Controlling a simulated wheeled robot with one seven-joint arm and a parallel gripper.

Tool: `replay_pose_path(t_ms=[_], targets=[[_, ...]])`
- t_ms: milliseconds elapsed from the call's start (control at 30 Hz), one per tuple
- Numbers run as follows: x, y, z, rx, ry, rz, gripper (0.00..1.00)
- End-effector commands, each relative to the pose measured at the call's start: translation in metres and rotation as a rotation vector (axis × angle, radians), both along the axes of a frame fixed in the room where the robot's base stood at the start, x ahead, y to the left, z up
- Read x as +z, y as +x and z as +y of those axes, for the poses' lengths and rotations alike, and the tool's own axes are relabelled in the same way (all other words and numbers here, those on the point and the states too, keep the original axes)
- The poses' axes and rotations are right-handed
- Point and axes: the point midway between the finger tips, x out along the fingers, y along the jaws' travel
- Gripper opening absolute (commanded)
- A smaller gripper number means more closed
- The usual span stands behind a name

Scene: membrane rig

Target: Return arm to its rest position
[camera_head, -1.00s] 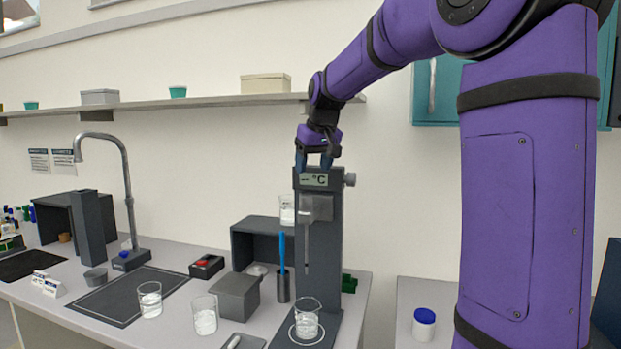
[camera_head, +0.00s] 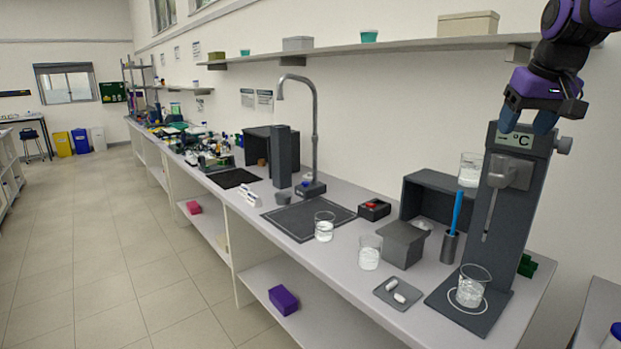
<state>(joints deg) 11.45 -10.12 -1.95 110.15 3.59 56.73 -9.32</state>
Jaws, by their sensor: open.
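My gripper (camera_head: 527,122) is at the upper right, pointing down at the top of the dark membrane rig (camera_head: 507,215). Its two blue fingertips are apart, near the upper edge of the rig's head with the °C display (camera_head: 515,139). I cannot tell whether the fingers touch the head. Nothing is seen held between them. A beaker with clear contents (camera_head: 470,290) stands on the rig's base, inside a white ring. My arm comes in from the upper right corner, and most of it is out of frame.
A shelf (camera_head: 400,46) with boxes runs along the wall, left of my gripper. On the bench are beakers (camera_head: 324,228) (camera_head: 370,255), a grey box (camera_head: 402,243), a small tray (camera_head: 383,292), a blue-handled tool (camera_head: 457,210) and a tap (camera_head: 314,130). The floor (camera_head: 130,250) at left is clear.

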Motion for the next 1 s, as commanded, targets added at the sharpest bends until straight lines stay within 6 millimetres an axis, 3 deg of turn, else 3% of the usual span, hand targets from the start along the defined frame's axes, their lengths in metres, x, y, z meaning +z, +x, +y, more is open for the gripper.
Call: replay_pose_path(t_ms=[33, 300, 600, 800, 1000], targets=[[-0.001, -0.021, 0.013, 0.009, 0.001, -0.007, 0.61], [-0.032, -0.118, 0.061, 0.048, 0.001, -0.025, 0.61], [-0.085, -0.208, 0.091, 0.084, -0.001, -0.045, 0.61], [-0.105, -0.231, 0.096, 0.093, -0.003, -0.051, 0.61], [-0.107, -0.234, 0.097, 0.093, -0.003, -0.051, 0.61]])
